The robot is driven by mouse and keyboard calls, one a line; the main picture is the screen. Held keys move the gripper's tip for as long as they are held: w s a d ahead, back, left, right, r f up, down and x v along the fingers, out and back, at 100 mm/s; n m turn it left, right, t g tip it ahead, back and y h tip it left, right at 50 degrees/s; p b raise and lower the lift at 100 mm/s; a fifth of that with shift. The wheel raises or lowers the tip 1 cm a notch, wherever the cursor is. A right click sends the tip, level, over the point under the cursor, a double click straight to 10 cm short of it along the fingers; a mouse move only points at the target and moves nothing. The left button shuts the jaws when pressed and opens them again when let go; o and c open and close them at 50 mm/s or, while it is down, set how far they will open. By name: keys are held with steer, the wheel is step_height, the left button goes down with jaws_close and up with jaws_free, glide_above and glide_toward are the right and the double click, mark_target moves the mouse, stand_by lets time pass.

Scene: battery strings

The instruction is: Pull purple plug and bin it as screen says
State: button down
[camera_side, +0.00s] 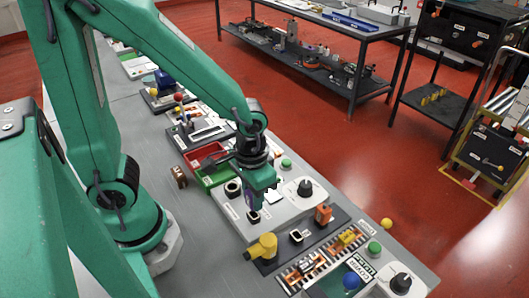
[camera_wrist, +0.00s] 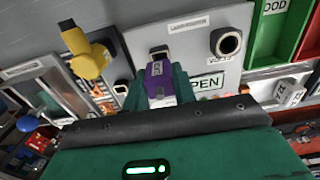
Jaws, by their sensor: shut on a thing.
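My gripper (camera_side: 257,203) is shut on the purple plug (camera_wrist: 161,80), which sits between its two green fingers in the wrist view. A dark square socket (camera_wrist: 159,52) shows just beyond the plug's end on the light panel (camera_wrist: 185,50). I cannot tell whether the plug's tip is still in it. In the side view a socket (camera_side: 253,217) lies just below the fingers. A screen (camera_wrist: 208,84) reading "OPEN", partly hidden by my finger, is beside the plug. A green bin (camera_wrist: 268,42), its label ending in "OOD", and a red bin (camera_wrist: 311,47) stand to the right.
The red bin (camera_side: 207,156) and green bin (camera_side: 216,178) lie behind my gripper in the side view. A yellow plug (camera_side: 263,246) and an orange plug (camera_side: 323,213) stand up nearby. A black knob (camera_side: 305,187) rises from the panel.

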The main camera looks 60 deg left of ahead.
steer(key=shift+r, duration=2.3)
steer(key=shift+a, duration=0.1)
steer(key=w+a+r+n, duration=0.1)
steer(key=a+n, duration=0.6)
steer(key=n, duration=0.2)
steer(key=w+a+r+n, duration=0.1)
steer(key=w+a+n, duration=0.1)
steer(key=a+n, duration=0.6)
steer(key=shift+w+n, duration=0.3)
steer(key=shift+n, duration=0.2)
steer(key=a+f, duration=0.7)
steer(key=a, duration=0.4)
steer(key=shift+s+a, duration=0.25)
